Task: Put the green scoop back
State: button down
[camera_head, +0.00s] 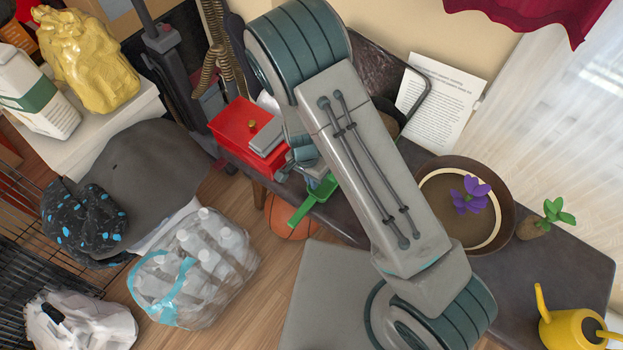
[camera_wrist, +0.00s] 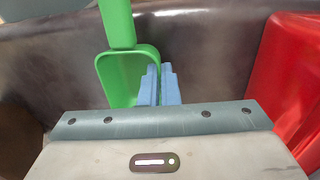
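The green scoop (camera_head: 311,201) is at the front edge of the dark table, below the red box, its handle pointing down-left over the edge. In the wrist view, the scoop (camera_wrist: 117,72) has its bowl toward me and its handle running up out of frame. My gripper (camera_wrist: 160,72) has its blue fingers close together at the right wall of the bowl, with the wall's edge between them. In the head view, my gripper (camera_head: 316,177) is partly hidden by my arm. Whether the scoop touches the table is unclear.
A red box (camera_head: 228,124) with a grey item on it stands left of my arm; it also shows in the wrist view (camera_wrist: 292,80). On the dark table (camera_head: 565,268) are a round bowl (camera_head: 513,205), a plant and a yellow watering can (camera_head: 570,330). A basketball (camera_head: 285,222) lies below.

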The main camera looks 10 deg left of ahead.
jog(key=c, duration=1.7)
grip_release()
notch_tip(320, 180, up, 12)
jog(key=a+p, duration=0.2)
jog(key=p, duration=0.1)
jog(key=w+d+r+y, duration=0.1)
jog(key=w+d+r, duration=0.1)
jog(key=d+r, duration=0.45)
jog(key=s+d+r+n+t, duration=0.1)
jog(key=s+d+r, duration=0.2)
jog(key=d+r, duration=0.2)
jog(key=s+d+r+n, duration=0.1)
jog(key=s+d+r, duration=0.2)
jog(key=d+r, duration=0.3)
jog(key=s+d+r+n+t, duration=0.1)
jog(key=s+d+r+n, duration=0.1)
jog(key=d+r, duration=0.4)
jog(key=shift+s+d+t+y, duration=0.1)
jog(key=shift+s+d, duration=0.15)
jog(key=shift+d, duration=0.55)
jog(key=shift+s+d+t+y, duration=0.1)
jog(key=shift+s+d, duration=0.2)
jog(key=shift+d, duration=0.5)
jog(key=shift+s+d+t+y, duration=0.1)
jog(key=shift+s+d, duration=0.15)
jog(key=shift+d, duration=0.55)
